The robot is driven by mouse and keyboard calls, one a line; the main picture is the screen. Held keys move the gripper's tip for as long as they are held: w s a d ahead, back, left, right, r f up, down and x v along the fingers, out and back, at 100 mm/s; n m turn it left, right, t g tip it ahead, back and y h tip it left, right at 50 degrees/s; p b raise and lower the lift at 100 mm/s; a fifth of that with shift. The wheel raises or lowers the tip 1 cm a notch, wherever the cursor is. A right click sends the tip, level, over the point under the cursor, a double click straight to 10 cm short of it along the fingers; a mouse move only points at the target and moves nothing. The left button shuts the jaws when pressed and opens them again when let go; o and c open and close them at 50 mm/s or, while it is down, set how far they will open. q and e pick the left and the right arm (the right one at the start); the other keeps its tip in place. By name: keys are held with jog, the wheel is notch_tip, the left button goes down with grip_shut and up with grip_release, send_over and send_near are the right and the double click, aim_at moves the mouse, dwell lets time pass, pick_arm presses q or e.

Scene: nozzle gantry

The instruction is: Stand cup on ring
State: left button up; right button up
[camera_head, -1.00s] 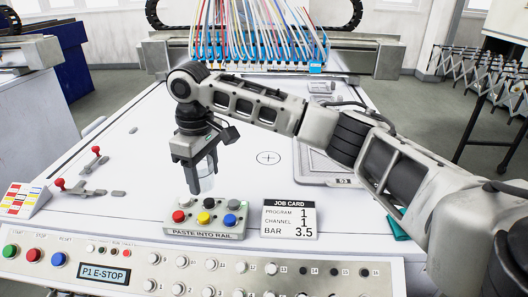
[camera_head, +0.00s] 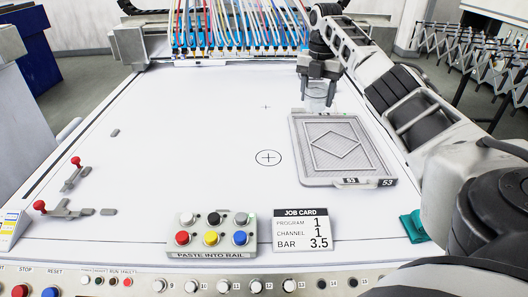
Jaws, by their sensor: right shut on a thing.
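My right gripper (camera_head: 318,76) is at the far right of the white table, just beyond the grey tray. It is shut on a clear cup (camera_head: 317,97), which is upright below its fingers. I cannot tell whether the cup's base touches the table. A thin black ring with a cross in it (camera_head: 268,158) is printed on the table, left of the tray. Nothing stands on it, and the cup is apart from it, farther back and to the right. My left gripper is not in view.
The grey tray (camera_head: 388,182) with a diamond pattern lies on the right. A button box (camera_head: 172,252) and job card (camera_head: 302,246) stand at the front. Red-knobbed levers (camera_head: 76,161) are at left. Coloured hoses (camera_head: 240,25) line the back. The table's middle is clear.

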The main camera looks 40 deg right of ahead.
send_near(269, 157)
jog(key=s+d+r, duration=0.2)
jog(key=d+r, duration=0.1)
jog(key=d, duration=0.2)
jog(key=a+f, duration=0.1)
jog(key=w+a+f+p, duration=0.1)
jog(key=a+f, duration=0.1)
jog(key=shift+w+f, duration=0.2)
jog(key=shift+f, duration=0.05)
jog(key=shift+w+a+f, duration=0.15)
jog(key=shift+a+f, duration=0.25)
jog(key=shift+f, duration=0.1)
jog(key=f, duration=0.1)
jog(key=a+f+p, duration=0.1)
jog(key=f, duration=0.1)
jog(key=shift+w+f, duration=0.15)
jog(key=shift+f, duration=0.6)
jog(key=shift+f, duration=0.1)
jog(key=shift+f, duration=0.1)
jog(key=o, duration=1)
jog(key=shift+c, duration=0.2)
